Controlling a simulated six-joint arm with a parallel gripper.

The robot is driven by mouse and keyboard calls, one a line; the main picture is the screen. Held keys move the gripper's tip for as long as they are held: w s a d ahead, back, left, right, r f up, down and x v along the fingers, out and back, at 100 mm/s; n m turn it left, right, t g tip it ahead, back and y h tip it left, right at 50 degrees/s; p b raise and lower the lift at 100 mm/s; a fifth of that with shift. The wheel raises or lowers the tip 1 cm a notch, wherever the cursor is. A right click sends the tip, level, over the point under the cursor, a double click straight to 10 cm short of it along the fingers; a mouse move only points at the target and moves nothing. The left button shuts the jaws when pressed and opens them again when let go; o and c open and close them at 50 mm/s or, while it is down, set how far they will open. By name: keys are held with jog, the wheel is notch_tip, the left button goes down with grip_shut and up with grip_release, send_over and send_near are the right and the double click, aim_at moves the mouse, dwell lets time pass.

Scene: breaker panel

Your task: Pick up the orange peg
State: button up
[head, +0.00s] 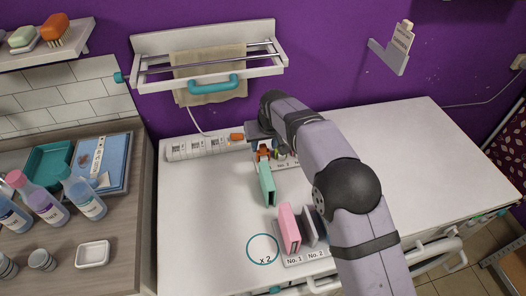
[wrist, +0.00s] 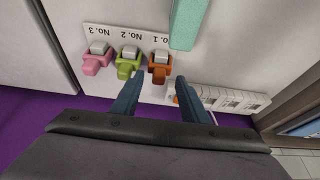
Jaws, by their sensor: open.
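The orange peg (wrist: 160,68) stands in the "No. 1" place of a white labelled holder (wrist: 108,32). In the head view the orange peg (head: 263,152) shows just below the end of my arm. My gripper (wrist: 160,78) is open and empty. In the wrist view its blue-grey fingertips appear on either side of the orange peg, the left one also close to the green peg (wrist: 128,60). I cannot tell how far above the peg the fingers are. In the head view my arm hides much of the holder.
A pink peg (wrist: 97,60) stands at "No. 3". A teal block (wrist: 188,22) is close by, also in the head view (head: 267,185). A white strip with a row of units (head: 195,147) lies behind. A pink block (head: 289,228) stands in front. The right counter (head: 425,155) is clear.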

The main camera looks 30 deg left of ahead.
aim_at(263, 151)
jog(key=shift+p+x, duration=1.25)
jog(key=shift+x, duration=2.25)
jog(key=shift+c, duration=0.6)
jog(key=c, duration=0.6)
jog(key=shift+o, duration=0.2)
jog(key=shift+r, duration=0.1)
notch_tip(263, 151, up, 10)
jog(key=b, duration=0.3)
